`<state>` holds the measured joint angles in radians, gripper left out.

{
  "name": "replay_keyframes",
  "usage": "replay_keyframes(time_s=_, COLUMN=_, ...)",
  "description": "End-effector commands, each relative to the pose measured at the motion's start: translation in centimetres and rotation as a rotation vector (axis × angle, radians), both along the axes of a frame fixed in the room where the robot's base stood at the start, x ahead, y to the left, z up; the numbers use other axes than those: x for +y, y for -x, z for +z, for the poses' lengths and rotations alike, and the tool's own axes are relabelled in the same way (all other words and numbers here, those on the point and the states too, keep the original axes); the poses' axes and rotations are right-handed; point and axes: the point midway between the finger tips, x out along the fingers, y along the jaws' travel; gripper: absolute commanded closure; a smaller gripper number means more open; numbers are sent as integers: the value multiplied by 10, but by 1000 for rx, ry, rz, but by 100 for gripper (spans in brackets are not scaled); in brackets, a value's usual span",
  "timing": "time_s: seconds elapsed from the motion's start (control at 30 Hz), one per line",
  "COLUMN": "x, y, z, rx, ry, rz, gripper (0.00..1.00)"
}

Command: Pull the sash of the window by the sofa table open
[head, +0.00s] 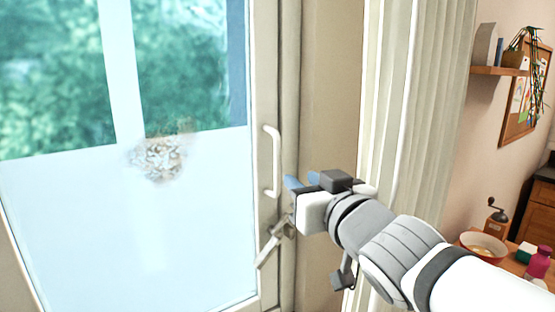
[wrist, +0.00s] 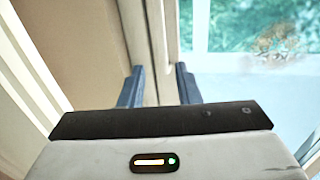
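The window sash (head: 120,230) fills the left of the head view, with clear glass above and a frosted lower part. Its pale frame carries a white bar handle (head: 273,165) and, lower, a metal lever handle (head: 270,246) pointing down and left. My gripper (head: 302,183) is just right of the bar handle, above the lever. In the wrist view my gripper (wrist: 160,72) has its two blue fingers apart, with only the pale frame showing beyond and between them. Neither handle can be made out in that view. The sash looks shut.
A pale curtain (head: 410,100) hangs right of the window, behind my arm. At the right stand a wooden table with a bowl (head: 483,247), a grinder (head: 497,217) and a pink bottle (head: 539,263). A shelf (head: 500,71) and a pinboard (head: 527,95) are on the wall.

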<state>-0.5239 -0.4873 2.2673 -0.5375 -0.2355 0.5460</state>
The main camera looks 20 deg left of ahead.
Motion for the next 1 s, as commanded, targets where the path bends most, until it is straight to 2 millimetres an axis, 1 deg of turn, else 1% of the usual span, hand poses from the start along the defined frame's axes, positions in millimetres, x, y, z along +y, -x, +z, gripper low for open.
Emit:
replay_keyframes(time_s=0.1, x=-1, y=5, z=-2, rx=-17, ry=11, rz=13, gripper=70)
replay_keyframes(time_s=0.23, x=6, y=-2, z=-4, rx=-18, ry=14, rz=18, gripper=70)
replay_keyframes(time_s=0.37, x=19, y=-17, z=-5, rx=-17, ry=15, rz=19, gripper=70)
replay_keyframes(time_s=0.7, x=55, y=-62, z=-3, rx=-17, ry=15, rz=19, gripper=70)
replay_keyframes(time_s=0.83, x=65, y=-75, z=-3, rx=-16, ry=15, rz=19, gripper=70)
replay_keyframes(time_s=1.0, x=73, y=-84, z=-3, rx=-17, ry=14, rz=20, gripper=70)
